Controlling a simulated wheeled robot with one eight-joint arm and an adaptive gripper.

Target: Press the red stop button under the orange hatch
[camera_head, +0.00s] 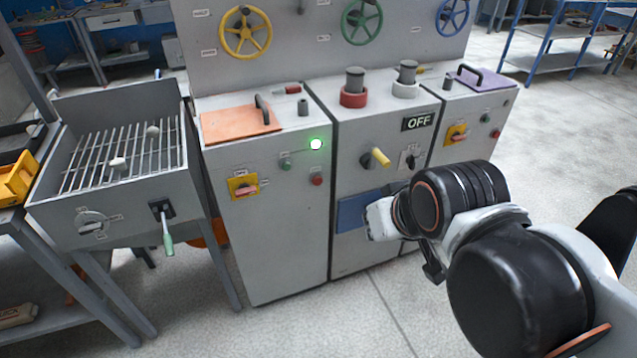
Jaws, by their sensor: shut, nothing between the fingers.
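The orange hatch (236,124) lies flat and closed on top of the left grey cabinet. Its black handle (266,109) stands up at the right side. No red stop button shows under it; whatever lies beneath is hidden. My gripper (434,271) is shut and empty, mostly hidden behind my arm, in front of the middle cabinet. It is to the right of the hatch, lower in the picture and apart from it.
A yellow rotary switch (243,186) is on the left cabinet's front. A grill-like bench (55,204) stands at left. The middle cabinet bears a yellow-tipped lever (380,157) and an OFF sign (417,122). A purple hatch (482,77) is at right. Handwheels hang behind.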

